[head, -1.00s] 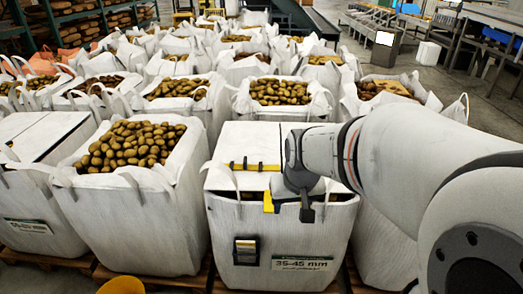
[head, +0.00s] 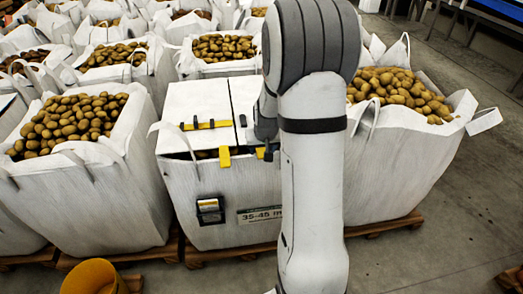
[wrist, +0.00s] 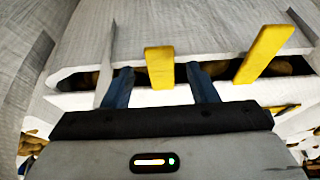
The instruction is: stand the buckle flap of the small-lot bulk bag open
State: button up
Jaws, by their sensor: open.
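The small-lot bulk bag (head: 225,222) stands in the head view with a 35-45 mm label. Its white top flap (head: 195,100) lies flat, with a yellow bar (head: 207,125) across it and a yellow tab (head: 224,157) at the front edge. My gripper (head: 265,152) is at that front edge, right of this tab and partly hidden by my arm. In the wrist view, my open gripper (wrist: 159,75) has one finger on each side of a yellow tab (wrist: 160,66). I cannot tell whether they touch it. Potatoes show in the gap under the flap edge.
Open bags full of potatoes stand to the left (head: 75,125) and right (head: 400,95), with more behind. A yellow round container (head: 92,278) is on the floor at front left. Wooden pallets (head: 385,226) lie under the bags.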

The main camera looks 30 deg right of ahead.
jog(key=shift+x, duration=0.85)
jog(key=shift+c, duration=0.3)
grip_shut()
